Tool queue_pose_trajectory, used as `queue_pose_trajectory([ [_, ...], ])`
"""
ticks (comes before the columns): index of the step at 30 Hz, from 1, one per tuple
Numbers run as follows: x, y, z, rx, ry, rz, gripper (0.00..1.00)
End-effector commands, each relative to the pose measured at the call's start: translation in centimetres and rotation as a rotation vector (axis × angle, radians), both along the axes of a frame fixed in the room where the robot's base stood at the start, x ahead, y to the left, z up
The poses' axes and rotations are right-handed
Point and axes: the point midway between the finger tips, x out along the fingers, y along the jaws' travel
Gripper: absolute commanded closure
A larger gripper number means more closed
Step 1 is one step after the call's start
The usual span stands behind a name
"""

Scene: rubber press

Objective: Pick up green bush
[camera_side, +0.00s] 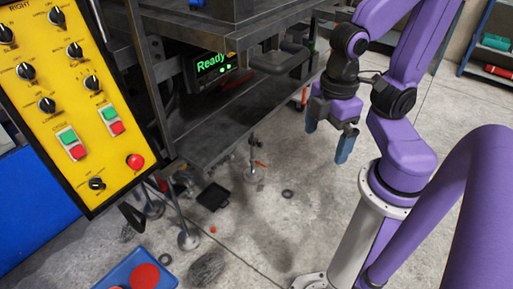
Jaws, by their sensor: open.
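My gripper (327,143) hangs fingers-down at the upper right of the middle, with its two blue-grey fingers apart and nothing visible between them. It is in the air beside the press, over the concrete floor. I cannot make out a clear green bush in this view. A small green item (495,42) lies on the shelf at the far right, well away from my gripper; I cannot tell what it is.
The dark metal press (235,115) fills the upper middle beside my gripper. A yellow control panel (70,110) stands at left. A blue tray (138,272) with red discs sits bottom left. A shelf rack (472,50) is far right. Floor below my gripper is mostly clear.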

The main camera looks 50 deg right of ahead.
Motion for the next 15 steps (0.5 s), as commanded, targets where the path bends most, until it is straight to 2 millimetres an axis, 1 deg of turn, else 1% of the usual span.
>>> queue_pose_trajectory([
  [1,0.02,0.02,0.01,0.001,0.0,0.001,0.06],
  [2,0.03,0.02,0.01,0.0,-0.001,0.001,0.16],
  [3,0.04,0.03,0.01,0.0,-0.001,0.001,0.29],
  [4,0.04,0.04,0.01,0.0,-0.001,0.001,0.31],
  [11,0.05,0.04,0.03,0.001,-0.002,0.0,0.31],
  [14,-0.02,-0.05,0.17,0.005,0.021,-0.05,0.31],
  [15,-0.12,-0.09,0.32,0.011,0.044,-0.1,0.31],
])
